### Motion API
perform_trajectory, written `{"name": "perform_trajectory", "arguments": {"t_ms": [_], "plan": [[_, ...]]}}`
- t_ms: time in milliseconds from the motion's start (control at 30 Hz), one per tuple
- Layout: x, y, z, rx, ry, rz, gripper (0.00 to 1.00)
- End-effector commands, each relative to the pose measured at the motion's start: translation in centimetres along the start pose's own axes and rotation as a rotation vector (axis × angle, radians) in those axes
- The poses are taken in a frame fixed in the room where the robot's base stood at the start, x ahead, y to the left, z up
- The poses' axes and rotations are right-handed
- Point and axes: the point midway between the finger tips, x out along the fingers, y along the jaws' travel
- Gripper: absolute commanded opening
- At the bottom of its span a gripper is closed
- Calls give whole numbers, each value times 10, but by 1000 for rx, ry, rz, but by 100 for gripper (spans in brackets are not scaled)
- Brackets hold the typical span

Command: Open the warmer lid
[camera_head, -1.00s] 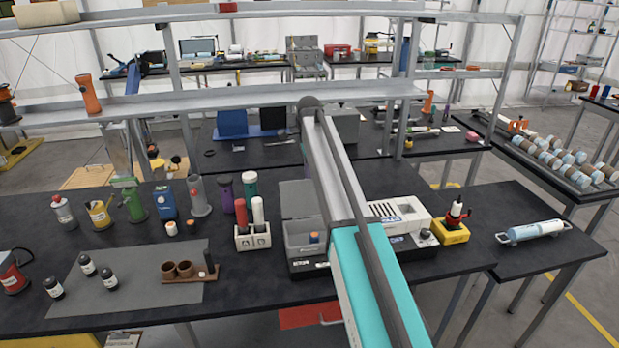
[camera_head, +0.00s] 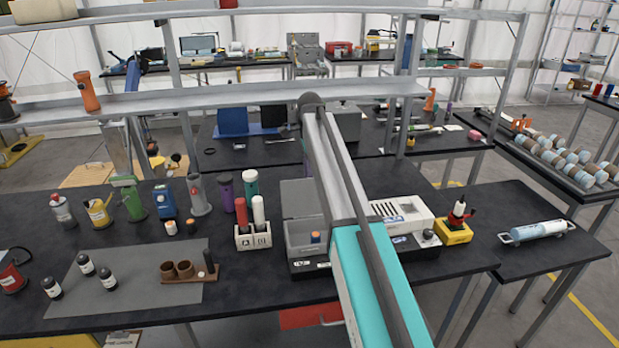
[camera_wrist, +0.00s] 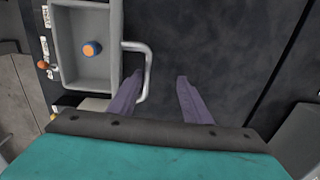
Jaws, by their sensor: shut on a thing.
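The warmer is a grey open-topped box (camera_head: 304,251) on the black bench, left of my arm in the head view. A grey lid panel (camera_head: 298,197) stands raised at its back, and an orange-topped vial (camera_head: 315,237) sits inside. In the wrist view the grey box rim (camera_wrist: 113,40) shows at upper left with the orange-and-blue vial top (camera_wrist: 92,48) in it. A grey bent handle (camera_wrist: 149,68) juts from its right side. In the head view my arm hides the gripper and handle.
A white device (camera_head: 402,214) stands just right of my arm, with a yellow block (camera_head: 453,231) beyond it. A white two-hole rack (camera_head: 253,237) with red and white tubes is left of the warmer. A shelf (camera_head: 220,103) crosses behind.

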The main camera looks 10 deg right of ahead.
Motion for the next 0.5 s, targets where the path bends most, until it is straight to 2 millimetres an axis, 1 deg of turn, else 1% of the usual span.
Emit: {"name": "perform_trajectory", "arguments": {"t_ms": [33,500], "plan": [[-11,-8,0,-2,0,-25,28],[-75,-3,0,-1,0,-18,28]]}}
